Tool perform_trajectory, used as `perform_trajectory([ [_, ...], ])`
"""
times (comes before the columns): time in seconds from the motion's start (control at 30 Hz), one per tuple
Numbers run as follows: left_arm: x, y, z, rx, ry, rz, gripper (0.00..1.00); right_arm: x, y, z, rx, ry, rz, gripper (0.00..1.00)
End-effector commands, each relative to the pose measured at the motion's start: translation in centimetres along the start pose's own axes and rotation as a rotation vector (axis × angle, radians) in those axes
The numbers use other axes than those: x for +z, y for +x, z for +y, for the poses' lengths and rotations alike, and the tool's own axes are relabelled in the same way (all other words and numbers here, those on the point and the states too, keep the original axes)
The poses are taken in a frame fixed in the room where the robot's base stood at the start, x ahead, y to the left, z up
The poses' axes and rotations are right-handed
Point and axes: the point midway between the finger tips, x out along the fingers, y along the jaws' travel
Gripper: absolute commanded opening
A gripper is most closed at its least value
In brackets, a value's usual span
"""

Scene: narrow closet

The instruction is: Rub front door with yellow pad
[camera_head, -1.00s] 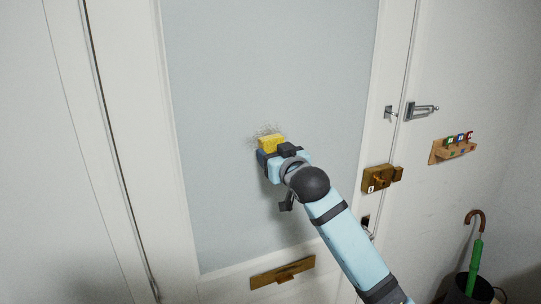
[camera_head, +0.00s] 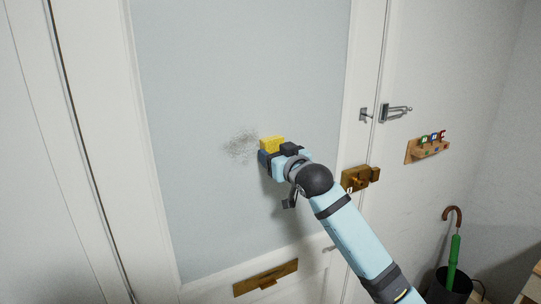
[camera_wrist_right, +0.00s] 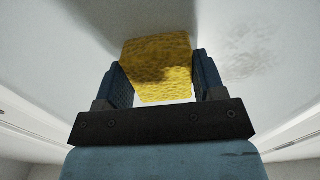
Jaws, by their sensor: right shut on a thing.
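The front door (camera_head: 230,60) has a large pale blue-grey panel in a white frame. A patch of grey speckled dirt (camera_head: 240,144) is on the panel, left of my right gripper (camera_head: 268,150). My right gripper is shut on the yellow pad (camera_head: 272,143) and holds it at the panel, just right of the patch. In the right wrist view the pad (camera_wrist_right: 157,66) sits between both fingers, and the dirt (camera_wrist_right: 250,50) shows faintly to the right. I cannot tell whether the pad touches the panel. My left gripper is not in view.
A brass letter plate (camera_head: 265,278) is low on the door. A brass lock (camera_head: 360,178) and a metal latch (camera_head: 395,112) are at its right side. A key rack (camera_head: 427,148) hangs on the right wall, above a green umbrella (camera_head: 454,262) in a dark bin (camera_head: 450,284).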

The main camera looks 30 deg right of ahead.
Motion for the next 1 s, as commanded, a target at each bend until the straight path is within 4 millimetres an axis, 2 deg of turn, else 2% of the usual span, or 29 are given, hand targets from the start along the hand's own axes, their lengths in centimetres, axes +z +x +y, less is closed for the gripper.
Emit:
perform_trajectory([
  [0.2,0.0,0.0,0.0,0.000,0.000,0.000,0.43,-1.3,-0.1,0.1,0.001,-0.001,0.003,0.44],
  [0.37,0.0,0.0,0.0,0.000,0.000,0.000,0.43,-1.5,-0.2,-0.1,0.000,0.000,0.001,0.44],
  [0.7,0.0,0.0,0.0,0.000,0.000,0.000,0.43,-1.8,-0.1,-2.9,-0.002,0.002,0.002,0.44],
  [1.0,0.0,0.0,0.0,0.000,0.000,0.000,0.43,-1.8,-0.1,-4.1,-0.001,0.001,0.002,0.44],
])
